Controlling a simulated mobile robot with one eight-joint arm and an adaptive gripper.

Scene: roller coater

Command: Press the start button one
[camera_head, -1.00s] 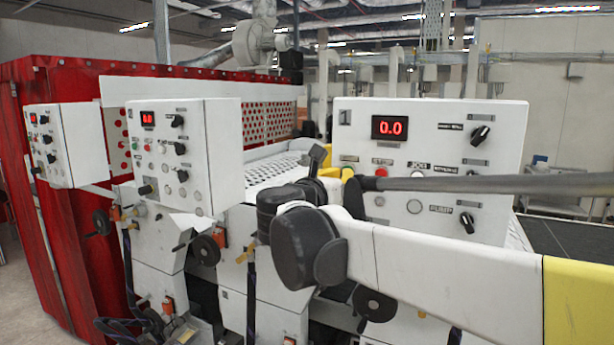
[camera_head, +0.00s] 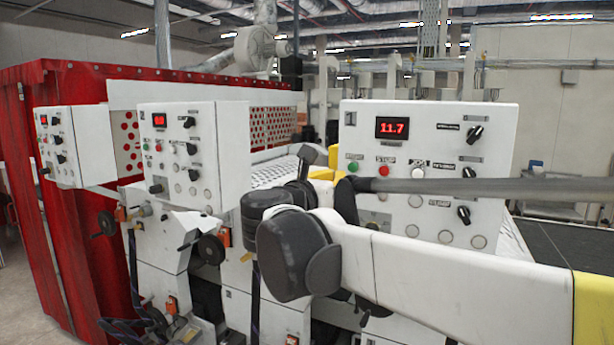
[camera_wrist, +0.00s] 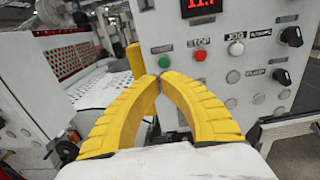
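The control box marked 1 (camera_head: 490,135) has a red display (camera_head: 392,128) reading 11.7. A green button (camera_head: 353,167) sits at the left of its button row, left of the red button labelled STOP (camera_head: 384,170). In the wrist view the green button (camera_wrist: 164,61) shows just beyond the fingertips, with the red button (camera_wrist: 201,56) to its right. My gripper (camera_wrist: 157,80) has its two yellow fingers shut, tips together, and holds nothing. Its yellow fingers (camera_head: 325,173) are partly hidden by my arm in the head view. The gap between tips and panel is hard to judge.
Box 1 also carries a white JOG button (camera_head: 417,172), black knobs (camera_head: 474,134) and several grey buttons. A second control box (camera_head: 225,150) and a third (camera_head: 88,145) stand to the left, before a red curtain (camera_head: 75,230). A perforated white surface lies behind.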

